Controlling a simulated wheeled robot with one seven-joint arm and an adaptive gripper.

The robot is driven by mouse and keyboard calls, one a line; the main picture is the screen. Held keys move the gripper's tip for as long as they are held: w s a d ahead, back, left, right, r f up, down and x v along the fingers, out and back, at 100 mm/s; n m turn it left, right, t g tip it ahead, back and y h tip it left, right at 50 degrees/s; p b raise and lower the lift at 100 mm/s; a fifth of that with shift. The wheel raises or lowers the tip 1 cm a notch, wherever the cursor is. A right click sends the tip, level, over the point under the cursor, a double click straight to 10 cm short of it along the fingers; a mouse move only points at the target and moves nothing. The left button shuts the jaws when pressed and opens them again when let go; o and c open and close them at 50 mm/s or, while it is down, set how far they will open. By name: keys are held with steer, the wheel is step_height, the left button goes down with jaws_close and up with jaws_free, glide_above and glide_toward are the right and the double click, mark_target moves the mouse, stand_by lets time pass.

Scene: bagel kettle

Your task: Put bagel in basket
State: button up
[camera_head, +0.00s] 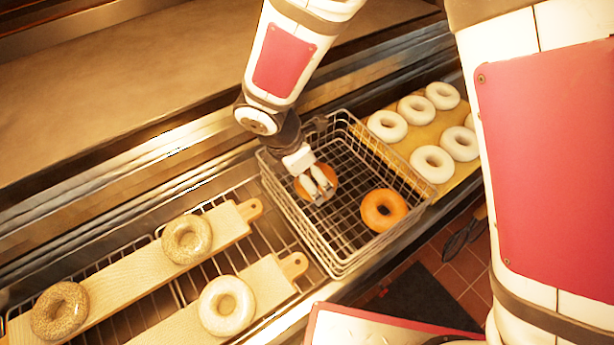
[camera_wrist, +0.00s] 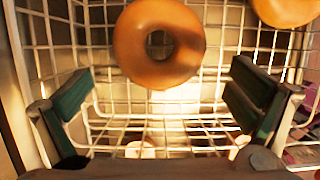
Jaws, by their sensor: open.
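The wire basket (camera_head: 340,262) stands on the counter rack. Two browned bagels lie in it: one (camera_head: 384,210) toward the right, and one (camera_head: 329,172) partly hidden behind my gripper (camera_head: 318,190). My gripper is inside the basket area, pointing down, with its fingers over or beside the hidden bagel. In the wrist view, my gripper (camera_wrist: 160,105) is open with its fingers wide apart. A bagel (camera_wrist: 158,44) shows between and beyond the fingers, and nothing is clamped. The other bagel (camera_wrist: 288,8) is cut off at the top right.
Two wooden boards (camera_head: 222,222) at the left hold seeded bagels (camera_head: 187,239) and a pale bagel (camera_head: 226,305). A tray (camera_head: 432,133) of several white dough rings (camera_head: 388,126) lies right of the basket. The basket's wire walls surround my gripper closely.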

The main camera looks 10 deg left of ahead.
steer(key=v, duration=1)
steer(key=w+d+r+m, duration=0.2)
steer(key=d+r+m, duration=0.45)
steer(key=d, duration=0.25)
steer(key=s+d+r+m+t, duration=0.1)
steer(key=s+d+r+m, duration=0.3)
steer(key=d+m, duration=0.3)
steer(key=s+d+r+m+t+y, duration=0.1)
steer(key=s+d+r+m, duration=0.2)
steer(key=d+m, duration=0.4)
steer(key=s+d+r+m+y, duration=0.1)
steer(key=s+d+r+m, duration=0.3)
steer(key=d+m, duration=0.3)
steer(key=shift+s+d+r+t, duration=0.35)
steer(key=shift+d+t, duration=0.05)
steer(key=shift+d, duration=0.1)
